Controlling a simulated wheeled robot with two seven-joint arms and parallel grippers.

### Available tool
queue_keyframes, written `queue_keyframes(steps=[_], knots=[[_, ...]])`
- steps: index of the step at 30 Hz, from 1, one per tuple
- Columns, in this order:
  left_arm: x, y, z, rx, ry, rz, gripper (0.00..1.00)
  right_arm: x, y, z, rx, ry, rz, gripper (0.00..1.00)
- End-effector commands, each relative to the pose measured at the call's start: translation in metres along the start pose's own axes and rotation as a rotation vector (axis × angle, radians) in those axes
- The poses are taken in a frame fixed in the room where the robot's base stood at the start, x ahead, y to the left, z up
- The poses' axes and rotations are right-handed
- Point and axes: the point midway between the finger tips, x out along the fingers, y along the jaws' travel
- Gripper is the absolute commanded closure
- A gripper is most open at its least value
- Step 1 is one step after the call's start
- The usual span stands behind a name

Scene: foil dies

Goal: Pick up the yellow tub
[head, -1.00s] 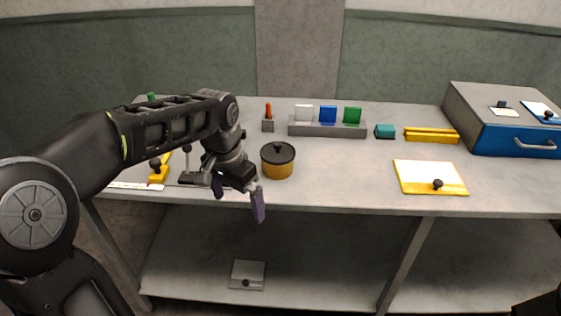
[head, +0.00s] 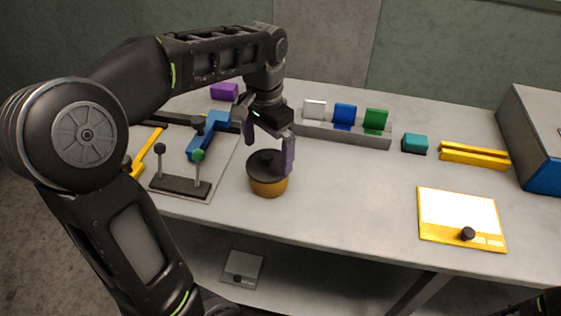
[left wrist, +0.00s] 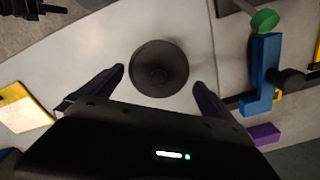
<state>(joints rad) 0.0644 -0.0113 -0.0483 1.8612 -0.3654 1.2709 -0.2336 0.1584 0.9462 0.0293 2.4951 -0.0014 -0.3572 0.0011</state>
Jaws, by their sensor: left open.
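My left gripper (head: 268,152) is open and empty, pointing down over the tub, with one purple-grey finger on each side of the lid in the picture. I cannot tell whether a finger touches it. My right gripper is not in view; only a dark bit of arm shows at the lower right corner.
Left of the tub is a plate with a blue clamp (head: 208,135) and a black stand (head: 180,187). Behind is a grey rack (head: 345,132) with white, blue and green pieces. A teal block (head: 415,143), yellow bars (head: 473,155) and a yellow-edged board (head: 460,218) lie right. Bench between is clear.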

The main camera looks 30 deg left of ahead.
Motion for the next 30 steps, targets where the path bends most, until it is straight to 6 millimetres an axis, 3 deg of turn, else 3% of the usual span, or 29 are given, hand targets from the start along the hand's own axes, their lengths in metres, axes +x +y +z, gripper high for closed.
queue_keyframes(steps=[8, 16, 26, 30], knots=[[0.001, 0.000, 0.000, 0.000, 0.000, 0.000, 0.00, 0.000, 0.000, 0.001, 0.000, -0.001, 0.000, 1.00], [0.024, 0.000, 0.000, 0.001, -0.003, 0.001, 0.00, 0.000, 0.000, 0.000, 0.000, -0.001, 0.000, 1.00], [0.027, 0.000, 0.000, 0.000, 0.000, 0.000, 0.00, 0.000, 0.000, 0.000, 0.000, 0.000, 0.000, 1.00], [0.037, 0.001, 0.000, 0.000, -0.002, 0.001, 0.00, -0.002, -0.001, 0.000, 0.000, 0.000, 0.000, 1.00]])
